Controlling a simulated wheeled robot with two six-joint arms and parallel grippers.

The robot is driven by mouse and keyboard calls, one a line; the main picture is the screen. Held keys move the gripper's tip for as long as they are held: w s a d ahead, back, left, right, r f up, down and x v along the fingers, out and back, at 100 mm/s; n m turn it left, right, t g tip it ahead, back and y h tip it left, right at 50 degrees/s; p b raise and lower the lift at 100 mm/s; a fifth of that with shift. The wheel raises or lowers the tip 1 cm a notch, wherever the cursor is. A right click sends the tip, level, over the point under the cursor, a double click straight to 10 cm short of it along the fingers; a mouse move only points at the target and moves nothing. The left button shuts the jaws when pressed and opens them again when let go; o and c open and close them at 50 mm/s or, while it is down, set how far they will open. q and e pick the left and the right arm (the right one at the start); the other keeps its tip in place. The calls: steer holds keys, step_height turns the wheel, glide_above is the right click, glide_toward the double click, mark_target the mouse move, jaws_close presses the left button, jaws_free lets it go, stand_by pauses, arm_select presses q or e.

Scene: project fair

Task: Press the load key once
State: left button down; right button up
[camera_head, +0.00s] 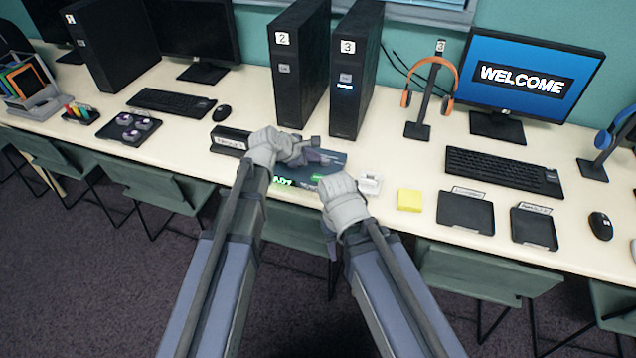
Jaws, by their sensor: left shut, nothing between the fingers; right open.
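A dark panel (335,158) lies on the table in front of towers 2 and 3, with green lit lettering (285,181) along its front edge, partly covered by my arms. I cannot pick out the load key on it. My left gripper (318,153) is shut and empty, over the back part of the panel; I cannot tell whether it touches anything. My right gripper (331,228) is lower, near the table's front edge, and its fingers are mostly hidden by its own wrist.
Tower 2 (297,75) and tower 3 (353,85) stand behind the panel. A black labelled box (229,140) is to its left. A small white device (370,184) and yellow notes (410,200) are to its right. Chairs (480,272) line the front edge.

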mark_target(315, 179)
arm_select(q)
steer(key=shift+f+b, duration=2.15)
steer(key=shift+f, duration=0.5)
arm_select(e)
steer(key=shift+f, duration=2.65)
arm_select(q)
steer(key=shift+f, duration=0.1)
arm_select(e)
steer(key=shift+f, duration=0.1)
arm_select(q)
steer(key=shift+f+b, duration=0.3)
steer(key=shift+b, duration=0.1)
arm_select(e)
steer(key=shift+f, duration=0.35)
arm_select(q)
steer(key=shift+f+b, duration=0.4)
arm_select(e)
steer(key=shift+f, duration=0.4)
steer(key=shift+r, duration=0.1)
arm_select(q)
steer(key=shift+r+p, duration=0.85)
arm_select(e)
steer(key=shift+r, duration=0.8)
arm_select(q)
step_height(315, 179, up, 5)
steer(key=p, duration=0.5)
arm_select(e)
step_height(315, 179, up, 5)
